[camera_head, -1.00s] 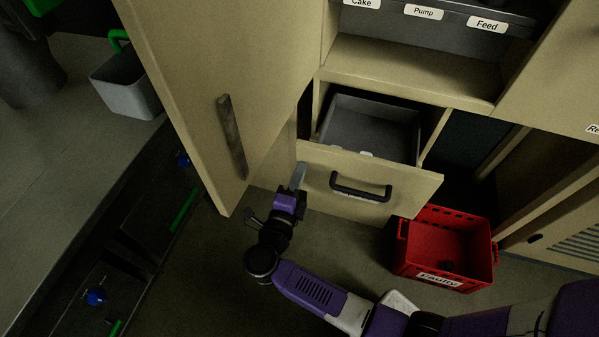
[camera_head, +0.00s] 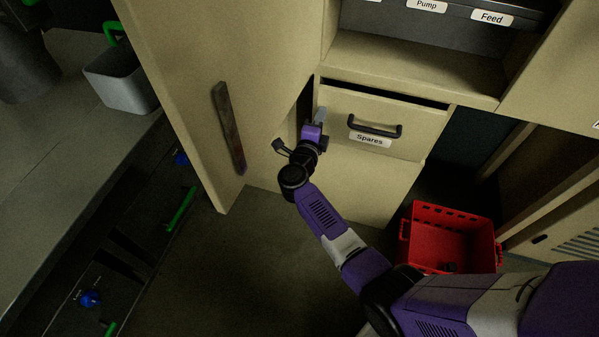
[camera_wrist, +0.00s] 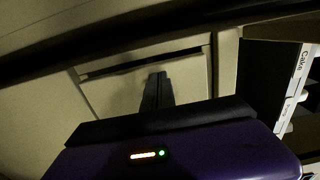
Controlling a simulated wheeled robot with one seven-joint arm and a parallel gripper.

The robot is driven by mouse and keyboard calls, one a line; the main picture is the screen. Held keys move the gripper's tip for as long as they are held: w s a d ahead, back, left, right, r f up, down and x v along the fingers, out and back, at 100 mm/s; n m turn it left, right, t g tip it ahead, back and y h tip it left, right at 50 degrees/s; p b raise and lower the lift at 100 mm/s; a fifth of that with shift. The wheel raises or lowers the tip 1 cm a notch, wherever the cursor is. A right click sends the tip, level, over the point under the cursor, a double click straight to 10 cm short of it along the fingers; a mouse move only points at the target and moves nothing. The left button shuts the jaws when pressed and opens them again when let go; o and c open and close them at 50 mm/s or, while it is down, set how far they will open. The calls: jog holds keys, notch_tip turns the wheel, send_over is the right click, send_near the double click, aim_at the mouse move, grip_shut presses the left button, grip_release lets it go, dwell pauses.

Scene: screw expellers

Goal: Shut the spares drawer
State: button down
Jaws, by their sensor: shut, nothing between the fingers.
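The spares drawer (camera_head: 345,107) is a beige front with a black bar handle (camera_head: 375,128) and a white label reading "Spares" (camera_head: 370,140). It stands nearly flush in the cabinet, with a dark gap along its top edge. My gripper (camera_head: 319,116) is shut and empty, its fingertips at the left part of the drawer front. In the wrist view the shut fingers (camera_wrist: 158,88) point at a pale panel under a dark slot. I cannot tell whether they touch it.
An open cabinet door (camera_head: 190,60) with a long handle stands left of my arm. A red crate (camera_head: 411,222) sits on the floor at the right. Labelled bins (camera_head: 440,18) are on the shelf above. Floor (camera_head: 250,270) left of my arm is clear.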

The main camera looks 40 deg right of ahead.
jog(key=x, duration=0.2)
jog(key=shift+w+d+r, duration=0.1)
jog(key=shift+w+d, duration=0.05)
jog(key=shift+d, duration=0.1)
jog(key=shift+d+r, duration=0.1)
jog(key=shift+d, duration=0.05)
dwell(0.3)
